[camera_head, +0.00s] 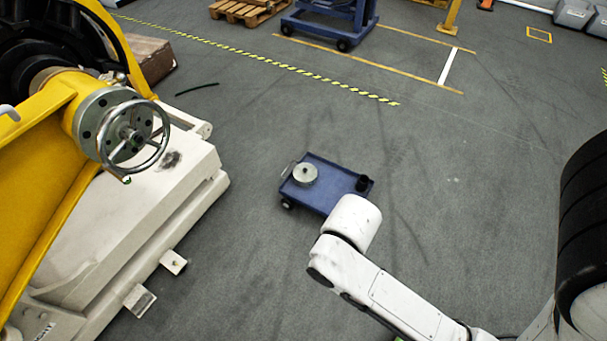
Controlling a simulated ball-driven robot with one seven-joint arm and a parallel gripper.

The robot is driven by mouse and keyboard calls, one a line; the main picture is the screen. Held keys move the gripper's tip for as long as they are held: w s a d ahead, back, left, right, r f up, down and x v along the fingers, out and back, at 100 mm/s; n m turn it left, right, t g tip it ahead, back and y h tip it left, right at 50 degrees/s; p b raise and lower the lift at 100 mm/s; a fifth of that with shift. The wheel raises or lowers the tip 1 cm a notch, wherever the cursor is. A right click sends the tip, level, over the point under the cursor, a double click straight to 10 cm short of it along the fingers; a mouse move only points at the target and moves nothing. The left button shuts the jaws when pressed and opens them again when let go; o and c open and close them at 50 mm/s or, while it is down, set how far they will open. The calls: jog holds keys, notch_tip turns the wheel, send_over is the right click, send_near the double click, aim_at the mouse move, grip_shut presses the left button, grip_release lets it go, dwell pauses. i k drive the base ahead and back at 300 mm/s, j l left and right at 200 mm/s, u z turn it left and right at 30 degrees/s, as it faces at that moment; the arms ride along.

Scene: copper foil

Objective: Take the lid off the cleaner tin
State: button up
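A small round silver tin (305,174) stands upright on the left part of a low blue cart (325,188). Its top looks closed, with a small knob-like spot in the middle, which I take for the lid. I cannot read any label, so I cannot confirm that it is the cleaner tin. My white arm reaches in from the lower right and ends in view at a rounded link over the cart's near right corner. My gripper does not show. The arm link hides part of the cart.
A small black object (362,183) is at the cart's right end. A yellow machine (60,150) with a handwheel (130,135) stands on a white base at left. A blue wheeled frame (330,22) and a pallet (245,10) are far back. Grey floor around the cart is mostly clear.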

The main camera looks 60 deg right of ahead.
aim_at(305, 173)
jog(key=i+l+z, duration=0.4)
jog(key=l, duration=0.2)
jog(key=i+l+z, duration=0.75)
jog(key=i, duration=0.2)
